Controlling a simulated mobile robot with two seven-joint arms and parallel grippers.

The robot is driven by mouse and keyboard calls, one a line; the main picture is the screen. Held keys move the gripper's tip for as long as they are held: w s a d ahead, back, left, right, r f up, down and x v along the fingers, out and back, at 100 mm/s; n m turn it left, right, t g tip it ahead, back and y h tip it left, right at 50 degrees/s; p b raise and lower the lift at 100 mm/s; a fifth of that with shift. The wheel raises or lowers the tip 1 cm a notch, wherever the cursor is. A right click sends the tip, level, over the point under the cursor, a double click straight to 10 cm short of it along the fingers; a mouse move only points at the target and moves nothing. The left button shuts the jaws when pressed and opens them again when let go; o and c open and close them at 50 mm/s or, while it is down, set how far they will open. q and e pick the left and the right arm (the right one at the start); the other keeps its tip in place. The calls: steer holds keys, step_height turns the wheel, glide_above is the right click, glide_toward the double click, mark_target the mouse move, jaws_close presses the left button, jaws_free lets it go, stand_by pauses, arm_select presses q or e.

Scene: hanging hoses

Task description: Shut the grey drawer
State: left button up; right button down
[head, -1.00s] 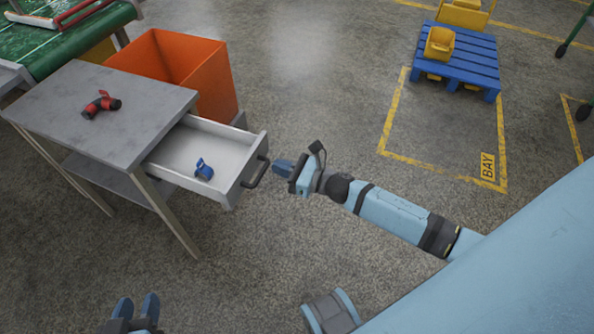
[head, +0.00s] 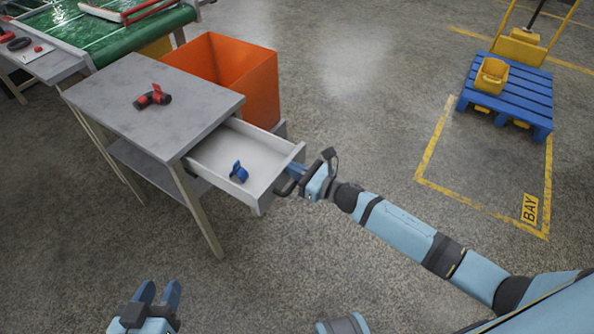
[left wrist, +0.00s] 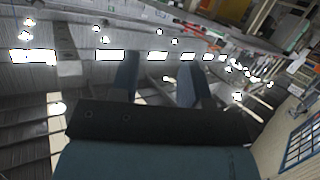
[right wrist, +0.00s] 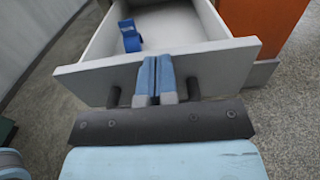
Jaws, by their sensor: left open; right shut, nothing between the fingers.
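The grey drawer (head: 277,187) stands pulled out from the grey table (head: 160,108), and its dark bar handle (head: 287,186) is on the front. A small blue object (head: 239,172) lies inside it; it also shows in the right wrist view (right wrist: 130,36). My right gripper (head: 297,172) is shut and empty at the drawer front. In the right wrist view its fingertips (right wrist: 156,60) are at the front panel, between the handle's two posts; whether they touch is hard to tell. My left gripper (head: 158,292) is open and empty, low at the left, away from the drawer.
A red and black object (head: 153,97) lies on the table top. An orange bin (head: 250,85) stands behind the drawer. A green conveyor (head: 110,38) is at the back left. A blue pallet (head: 520,90) with a yellow container is at the right. The floor between is clear.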

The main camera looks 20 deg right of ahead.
steer(key=b+x, duration=0.1)
steer(key=x, duration=0.3)
steer(key=shift+w+a, duration=0.25)
steer(key=b, duration=0.5)
glide_above(235, 154)
steer(key=v, duration=0.5)
steer(key=shift+w+a+f, duration=0.1)
steer(key=shift+f, duration=0.05)
steer(key=b+x, duration=0.1)
steer(key=x, duration=0.2)
steer(key=shift+w+a, duration=0.2)
arm_select(q)
steer(key=w+d+r+t+h, duration=0.1)
steer(key=d+r+t+h, duration=0.2)
steer(key=r, duration=0.3)
steer(key=shift+d+r+h+b, duration=0.15)
steer(key=shift+d+h+b, duration=0.15)
steer(key=shift+d+h, duration=0.2)
arm_select(e)
steer(key=shift+w+a, duration=0.4)
steer(key=shift+w, duration=0.15)
steer(key=shift+d, duration=0.1)
